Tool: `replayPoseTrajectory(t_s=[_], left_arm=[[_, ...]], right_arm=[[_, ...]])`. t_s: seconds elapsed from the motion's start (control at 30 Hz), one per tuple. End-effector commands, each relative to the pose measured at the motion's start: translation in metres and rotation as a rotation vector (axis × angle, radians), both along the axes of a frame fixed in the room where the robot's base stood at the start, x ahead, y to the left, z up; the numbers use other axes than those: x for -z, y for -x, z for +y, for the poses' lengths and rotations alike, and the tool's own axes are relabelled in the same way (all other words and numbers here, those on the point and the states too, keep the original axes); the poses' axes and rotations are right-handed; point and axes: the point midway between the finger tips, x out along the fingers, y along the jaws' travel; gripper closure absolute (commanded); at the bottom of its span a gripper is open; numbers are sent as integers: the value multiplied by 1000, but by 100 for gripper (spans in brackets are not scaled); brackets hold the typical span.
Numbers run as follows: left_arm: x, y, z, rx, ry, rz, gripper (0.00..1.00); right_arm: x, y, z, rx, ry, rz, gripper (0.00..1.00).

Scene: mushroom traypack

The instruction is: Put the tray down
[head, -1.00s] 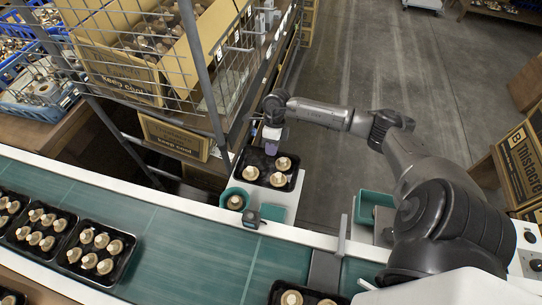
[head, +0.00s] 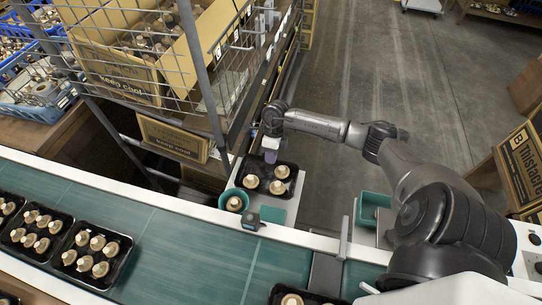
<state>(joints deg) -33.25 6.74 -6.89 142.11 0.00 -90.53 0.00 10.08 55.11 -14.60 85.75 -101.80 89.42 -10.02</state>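A black tray (head: 264,177) holds three visible mushrooms, pale with brown. It is at the end of a narrow white stand (head: 284,213) beyond the conveyor. My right gripper (head: 270,154) points down at the tray's far edge and appears shut on that rim; the fingertips are small and partly hidden. The tray looks about level and very close to the stand top; I cannot tell whether it fully rests there. My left gripper is not in view.
A green conveyor (head: 190,240) carries black trays of mushrooms (head: 97,277). A wire-mesh rack with cardboard boxes (head: 115,75) stands close on the left. Another green container (head: 369,206) is to the right.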

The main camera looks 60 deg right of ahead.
Motion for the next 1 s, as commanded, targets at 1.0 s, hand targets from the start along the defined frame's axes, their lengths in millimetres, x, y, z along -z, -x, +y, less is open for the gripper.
replayPoseTrajectory(t_s=[1.0], left_arm=[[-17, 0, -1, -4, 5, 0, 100]], right_arm=[[-70, -7, -26, 0, 3, -2, 73]])
